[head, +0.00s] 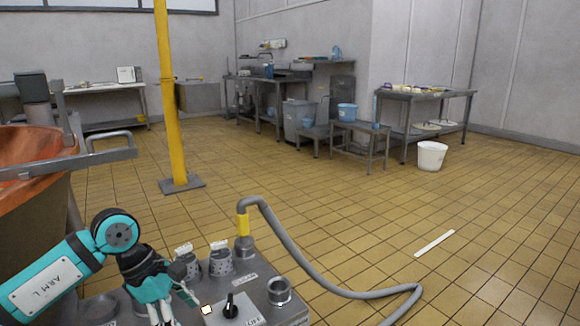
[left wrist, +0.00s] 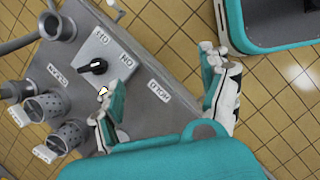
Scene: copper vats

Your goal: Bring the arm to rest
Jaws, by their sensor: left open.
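My left arm comes in from the lower left of the head view. Its gripper (head: 172,305) is over the grey metal panel (head: 265,280), left of a black rotary knob (head: 232,306). In the left wrist view the gripper (left wrist: 160,88) has its two fingers spread, with nothing between them. The knob (left wrist: 92,67) sits on a light plate beyond the left finger, apart from it. A small bright piece (left wrist: 103,91) shows by that fingertip. My right gripper is not in view.
Perforated metal cups (head: 220,262) and a socket with a grey hose (head: 300,255) stand on the panel. A copper vat (head: 35,165) is at left, near a yellow post (head: 170,100). Tables and a white bucket (head: 431,155) stand farther back.

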